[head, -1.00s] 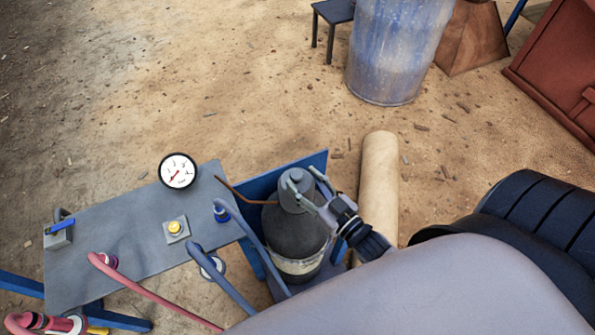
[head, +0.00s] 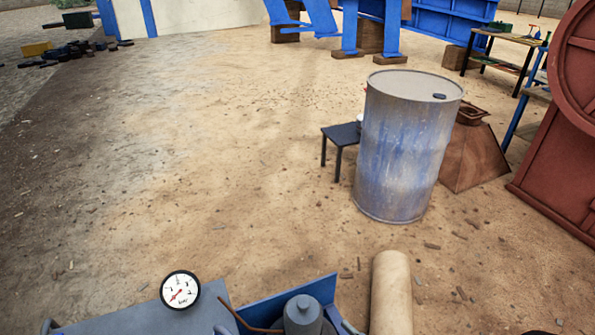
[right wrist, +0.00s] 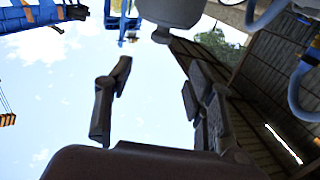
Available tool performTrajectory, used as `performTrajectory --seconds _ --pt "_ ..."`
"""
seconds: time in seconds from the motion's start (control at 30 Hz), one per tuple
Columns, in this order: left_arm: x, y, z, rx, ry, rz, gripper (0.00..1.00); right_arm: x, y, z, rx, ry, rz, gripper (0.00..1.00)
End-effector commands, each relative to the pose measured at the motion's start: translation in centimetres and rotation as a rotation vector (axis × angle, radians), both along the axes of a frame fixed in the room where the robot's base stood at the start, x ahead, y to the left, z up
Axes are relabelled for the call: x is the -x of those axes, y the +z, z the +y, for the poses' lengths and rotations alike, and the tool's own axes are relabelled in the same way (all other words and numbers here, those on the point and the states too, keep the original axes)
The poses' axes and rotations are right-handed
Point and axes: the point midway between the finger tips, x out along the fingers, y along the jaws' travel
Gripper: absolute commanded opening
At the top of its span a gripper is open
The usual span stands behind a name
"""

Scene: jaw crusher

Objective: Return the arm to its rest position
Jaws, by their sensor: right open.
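My right gripper (right wrist: 160,72) shows in the right wrist view with its two dark fingers spread wide. Nothing is between them, only pale sky behind. A grey rounded body (right wrist: 170,10) with a small knob is at the top edge of that view, beyond the fingers; it may be the cylinder's top. In the head view, the top of the dark grey cylinder (head: 302,312) shows at the bottom edge, beside a blue plate (head: 322,288). No gripper is on that visible top. My left gripper is in neither view.
A pressure gauge (head: 180,290) stands on the grey panel (head: 140,316). A tan roll (head: 391,290) lies right of the cylinder. A worn blue-grey drum (head: 405,150), a small dark stool (head: 342,134) and red machinery (head: 565,140) stand farther off. Blue hoses (right wrist: 302,90) hang close in the wrist view.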

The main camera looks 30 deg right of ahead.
Motion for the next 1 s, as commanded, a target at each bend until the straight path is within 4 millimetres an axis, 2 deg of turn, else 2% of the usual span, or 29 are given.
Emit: performTrajectory --seconds 0.17,0.27,0.37,0.5,0.57,0.6,0.67,0.8,0.9,1.0 --pt "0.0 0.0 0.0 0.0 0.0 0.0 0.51 0.0 -0.4 0.0 0.001 -0.002 0.01 0.49" --pt "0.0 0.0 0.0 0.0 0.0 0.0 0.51 0.0 -2.7 -0.3 0.01 -0.016 0.062 0.49" --pt "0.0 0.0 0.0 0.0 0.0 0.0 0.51 0.4 -7.5 -0.5 0.028 -0.041 0.174 0.49" --pt "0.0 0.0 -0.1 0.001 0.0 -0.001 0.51 2.2 -16.3 -0.8 0.069 -0.073 0.396 0.49" --pt "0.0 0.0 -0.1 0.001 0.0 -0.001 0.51 3.4 -20.1 -0.8 0.088 -0.083 0.499 0.49" --pt "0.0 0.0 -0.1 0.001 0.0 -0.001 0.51 4.4 -22.5 -0.7 0.101 -0.086 0.567 0.49" --pt "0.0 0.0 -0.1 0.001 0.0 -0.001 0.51 6.2 -26.1 -0.6 0.122 -0.089 0.675 0.49" --pt "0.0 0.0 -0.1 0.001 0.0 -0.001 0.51 11.4 -33.6 0.0 0.181 -0.078 0.936 0.49" --pt "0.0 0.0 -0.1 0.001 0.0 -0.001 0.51 15.8 -37.7 0.4 0.226 -0.058 1.119 0.49" --pt "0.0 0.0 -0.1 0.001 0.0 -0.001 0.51 19.7 -40.3 0.6 0.268 -0.037 1.271 0.49"
